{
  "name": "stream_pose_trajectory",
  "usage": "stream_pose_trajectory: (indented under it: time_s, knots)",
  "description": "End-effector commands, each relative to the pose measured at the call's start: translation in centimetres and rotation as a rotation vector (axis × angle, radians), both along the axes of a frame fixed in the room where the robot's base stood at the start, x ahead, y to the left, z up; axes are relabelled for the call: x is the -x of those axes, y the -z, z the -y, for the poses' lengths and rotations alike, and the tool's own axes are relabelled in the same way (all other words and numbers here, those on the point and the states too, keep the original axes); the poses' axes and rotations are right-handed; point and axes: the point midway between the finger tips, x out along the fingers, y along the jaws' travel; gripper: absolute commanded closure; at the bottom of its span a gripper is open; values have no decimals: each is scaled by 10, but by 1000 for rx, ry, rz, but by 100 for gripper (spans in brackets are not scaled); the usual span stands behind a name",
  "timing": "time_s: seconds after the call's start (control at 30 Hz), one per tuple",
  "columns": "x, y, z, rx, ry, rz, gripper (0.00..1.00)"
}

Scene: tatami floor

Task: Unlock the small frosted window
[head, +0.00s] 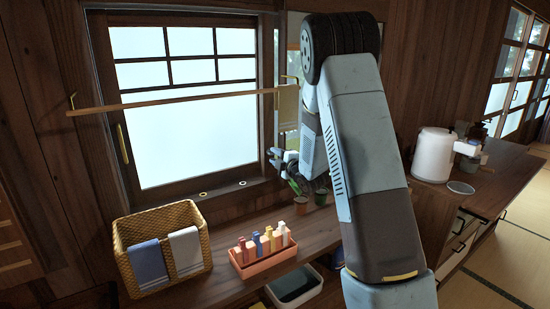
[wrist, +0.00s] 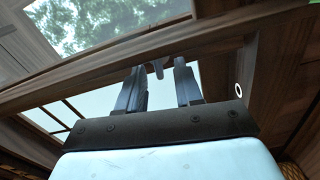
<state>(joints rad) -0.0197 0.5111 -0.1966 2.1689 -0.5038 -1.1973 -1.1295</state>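The frosted window (head: 195,110) stands in a dark wooden frame, with small panes along its top and a brass pull (head: 122,143) on its left side. My gripper (head: 276,158) is by the right edge of the frame in the head view, partly hidden by my arm. In the wrist view my gripper (wrist: 159,76) has its two dark fingers apart. A small grey piece, perhaps the latch (wrist: 157,69), sticks out from the wooden frame between the fingertips. I cannot tell whether the fingers touch it.
A rod (head: 180,104) crosses before the window. Below are a wicker basket (head: 128,232) with cloths, a coral tray (head: 265,264) of small bottles and small pots (head: 300,204). A white canister (head: 433,155) stands on the right counter. A ring (wrist: 239,89) shows on wood in the wrist view.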

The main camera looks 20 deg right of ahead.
Motion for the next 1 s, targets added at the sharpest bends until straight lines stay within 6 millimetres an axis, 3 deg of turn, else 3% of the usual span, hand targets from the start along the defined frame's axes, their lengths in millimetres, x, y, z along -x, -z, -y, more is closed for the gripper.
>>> stream_pose_trajectory:
  time_s: [0.37, 0.73, 1.0]
  knots:
    - [-5, 0, -1, 0, 1, -1, 65]
    - [-5, 0, -1, 0, 2, -1, 98]
    - [-5, 1, 0, 0, 2, -3, 100]
